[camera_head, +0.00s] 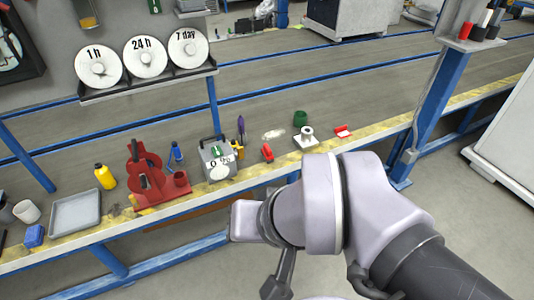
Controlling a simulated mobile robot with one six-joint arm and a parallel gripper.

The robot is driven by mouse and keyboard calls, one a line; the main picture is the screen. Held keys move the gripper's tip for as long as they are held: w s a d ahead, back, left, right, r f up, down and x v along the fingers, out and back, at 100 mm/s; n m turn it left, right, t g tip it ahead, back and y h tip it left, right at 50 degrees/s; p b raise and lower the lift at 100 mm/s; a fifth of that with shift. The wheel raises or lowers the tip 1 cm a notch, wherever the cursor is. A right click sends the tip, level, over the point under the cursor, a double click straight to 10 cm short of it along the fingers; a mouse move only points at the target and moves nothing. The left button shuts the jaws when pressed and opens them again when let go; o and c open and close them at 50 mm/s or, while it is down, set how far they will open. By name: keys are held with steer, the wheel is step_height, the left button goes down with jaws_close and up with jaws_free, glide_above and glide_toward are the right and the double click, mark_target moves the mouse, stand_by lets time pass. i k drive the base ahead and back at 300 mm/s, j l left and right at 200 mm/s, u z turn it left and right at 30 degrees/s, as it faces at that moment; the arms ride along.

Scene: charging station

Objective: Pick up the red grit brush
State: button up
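Two small red items lie on the bench, and I cannot tell for sure which is the red grit brush. One is a flat red piece with a pale edge (343,131), lying toward the right. The other is a stubby red item (267,153) between the grey box and the white roll. Both are uncovered. My arm fills the lower right in front of the bench. Dark grey parts at its lower end (280,275) may belong to my gripper, but its fingers do not show clearly. Nothing held is visible.
The bench (230,184) also carries a grey box (217,160), a red stand (150,180), a yellow bottle (105,177), a grey tray (75,212), a white roll (307,135) and a green cup (300,118). A blue post (425,100) rises at right. Bench behind these is mostly clear.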

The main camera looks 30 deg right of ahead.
mark_target(266, 152)
steer(key=i+l+z, duration=0.3)
steer(key=i, duration=0.25)
steer(key=i+z, duration=0.3)
steer(key=i, duration=0.2)
